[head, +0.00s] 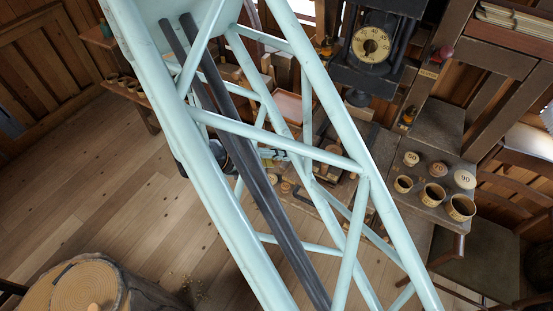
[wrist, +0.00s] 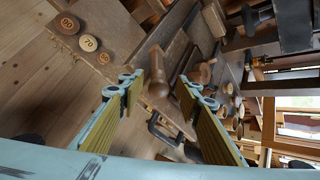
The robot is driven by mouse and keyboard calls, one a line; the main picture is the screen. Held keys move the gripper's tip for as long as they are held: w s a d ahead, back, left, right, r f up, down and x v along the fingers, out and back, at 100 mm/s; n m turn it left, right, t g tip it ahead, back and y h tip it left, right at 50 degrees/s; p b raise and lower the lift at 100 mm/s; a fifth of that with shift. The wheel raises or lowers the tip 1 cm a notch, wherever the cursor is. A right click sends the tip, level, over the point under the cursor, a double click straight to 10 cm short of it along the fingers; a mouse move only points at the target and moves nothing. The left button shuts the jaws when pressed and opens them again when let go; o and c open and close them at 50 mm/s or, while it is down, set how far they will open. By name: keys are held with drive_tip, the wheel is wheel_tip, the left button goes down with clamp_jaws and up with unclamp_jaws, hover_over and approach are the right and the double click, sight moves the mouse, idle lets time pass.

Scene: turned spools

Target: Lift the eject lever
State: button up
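In the wrist view my gripper (wrist: 161,86) is open, with its two yellow-padded fingers apart and nothing held. A turned wooden handle (wrist: 157,66) shows between and beyond the fingertips, over the bench; it may be the eject lever, but I cannot tell for certain. I cannot tell how far it is from the fingertips, and no contact is visible. In the head view my pale blue lattice arm crosses the middle and hides much of the bench, and I cannot make out the lever there.
Numbered wooden discs (wrist: 88,42) lie on the bench at left in the wrist view. A dark curved clamp (wrist: 158,127) is below the handle. In the head view a black dial machine (head: 371,45) stands at the back, and several wooden cups (head: 432,194) stand right.

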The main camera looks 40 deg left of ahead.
drive_tip(key=v, duration=1.1)
drive_tip(key=shift+r, duration=0.15)
idle(0.6)
